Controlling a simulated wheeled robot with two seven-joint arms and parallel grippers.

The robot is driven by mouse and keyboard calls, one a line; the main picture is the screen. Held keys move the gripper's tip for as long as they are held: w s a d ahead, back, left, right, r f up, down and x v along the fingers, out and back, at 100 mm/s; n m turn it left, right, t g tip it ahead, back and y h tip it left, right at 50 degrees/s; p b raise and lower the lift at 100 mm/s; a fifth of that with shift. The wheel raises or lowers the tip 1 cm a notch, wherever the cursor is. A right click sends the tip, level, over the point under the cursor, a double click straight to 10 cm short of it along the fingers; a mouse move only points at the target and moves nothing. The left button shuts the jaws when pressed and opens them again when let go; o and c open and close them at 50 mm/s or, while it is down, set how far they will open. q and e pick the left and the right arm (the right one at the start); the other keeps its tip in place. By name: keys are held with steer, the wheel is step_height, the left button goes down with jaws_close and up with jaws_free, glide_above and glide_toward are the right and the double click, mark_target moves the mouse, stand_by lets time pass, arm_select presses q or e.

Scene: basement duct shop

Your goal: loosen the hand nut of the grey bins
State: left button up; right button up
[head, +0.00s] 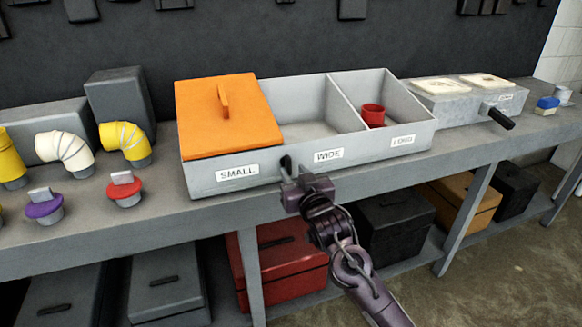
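The grey bins (225,185) stand on the bench as one open-topped box with compartments labelled SMALL, WIDE and LONG. An orange lid (215,130) with a handle covers the SMALL compartment. A small dark piece (286,162) shows at the front wall between the SMALL and WIDE labels; it may be the hand nut, but my gripper partly hides it. My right gripper (293,177) is in front of that spot, its tip at or very near the dark piece. I cannot tell whether it touches or grips it. My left gripper is out of view.
A red cup (373,115) sits in the LONG compartment. A grey box with a black handle (501,118) stands to the right. Yellow and white pipe elbows (68,150) and purple and red capped pieces (124,188) stand left. Toolboxes fill the shelf below.

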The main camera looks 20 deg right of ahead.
mark_target(290, 167)
steer(key=shift+w, duration=1.6)
steer(key=shift+c, duration=0.4)
jaws_close()
